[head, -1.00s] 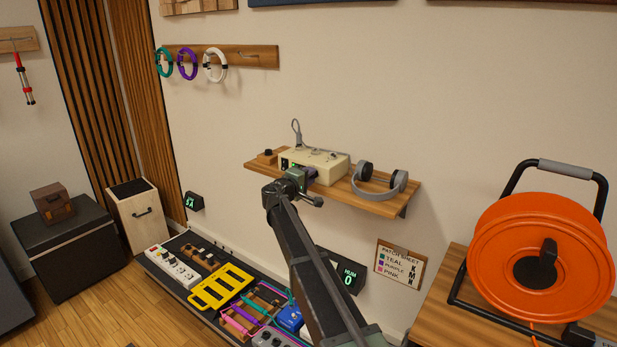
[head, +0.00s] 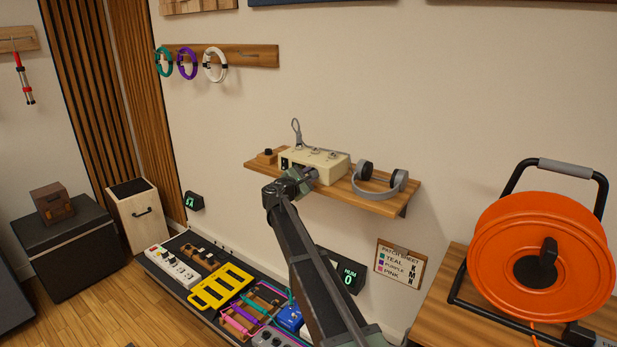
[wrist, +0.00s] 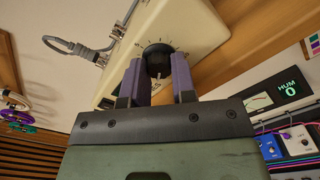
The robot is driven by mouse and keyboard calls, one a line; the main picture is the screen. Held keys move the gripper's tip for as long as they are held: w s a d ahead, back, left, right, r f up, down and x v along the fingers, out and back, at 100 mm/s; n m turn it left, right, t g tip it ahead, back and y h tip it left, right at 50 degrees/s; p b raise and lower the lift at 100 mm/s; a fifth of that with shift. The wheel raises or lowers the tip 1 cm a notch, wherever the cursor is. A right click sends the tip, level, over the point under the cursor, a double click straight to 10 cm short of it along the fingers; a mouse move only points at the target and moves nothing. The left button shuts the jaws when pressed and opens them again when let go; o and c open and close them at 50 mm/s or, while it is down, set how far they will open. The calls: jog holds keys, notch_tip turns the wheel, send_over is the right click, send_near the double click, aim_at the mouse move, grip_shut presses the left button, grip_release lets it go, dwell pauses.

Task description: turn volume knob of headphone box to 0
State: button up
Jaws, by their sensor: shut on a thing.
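The cream headphone box (head: 325,160) sits on the wooden wall shelf, with small knobs or switches on top. In the wrist view the box (wrist: 189,22) shows a black round volume knob (wrist: 157,54) with a printed scale around it. My gripper (head: 311,173) is at the front face of the box. In the wrist view its two purple fingers (wrist: 157,70) stand on either side of the knob and are shut on it. The fingers hide the knob's sides and part of the scale, so I cannot tell the pointer's setting.
Grey headphones (head: 381,182) lie on the shelf (head: 385,207) just right of the box. A grey cable (wrist: 65,45) loops from the box. Below are a HUM display (head: 347,279) reading 0 and a pedal board. An orange cable reel (head: 500,265) stands at right.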

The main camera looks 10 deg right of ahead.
jog(key=shift+n, duration=1.3)
jog(key=o, duration=0.9)
jog(key=v, duration=1)
jog(key=shift+s+a, duration=0.25)
jog(key=shift+a, duration=0.05)
